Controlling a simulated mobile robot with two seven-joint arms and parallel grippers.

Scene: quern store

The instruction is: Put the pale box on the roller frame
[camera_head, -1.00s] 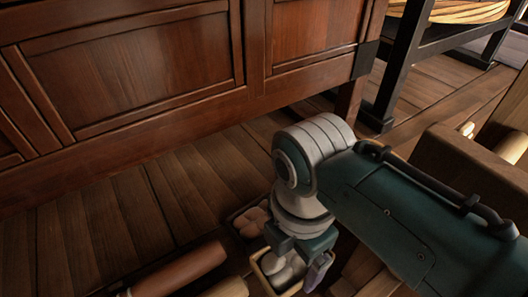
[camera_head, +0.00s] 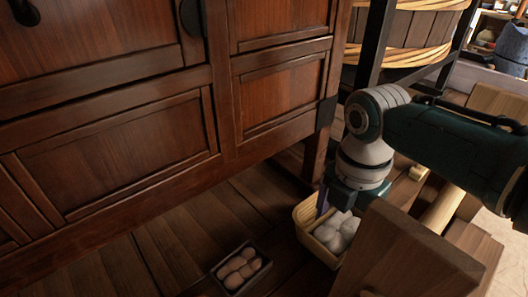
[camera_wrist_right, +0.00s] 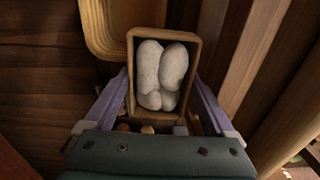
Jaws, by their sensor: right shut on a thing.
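The pale box (camera_head: 317,248) holds several whitish lumps and sits beside the near wooden side of the roller frame (camera_head: 420,250). My right gripper (camera_head: 335,203) points down at it, one purple finger showing at its far side. In the right wrist view, the box (camera_wrist_right: 131,62) is between the two purple fingers of my right gripper (camera_wrist_right: 160,108), which is shut on it. The head view does not clearly show how far it is above the floor. Pale rollers (camera_head: 442,207) show behind the frame's side board. My left gripper is not in view.
A dark tray (camera_head: 223,285) of brownish lumps lies on the plank floor, left of the box. A panelled wooden cabinet (camera_head: 110,150) fills the left. A banded tub (camera_head: 405,30) stands behind. The right wrist view shows a tan rounded-edged thing (camera_wrist_right: 95,30) beyond the box.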

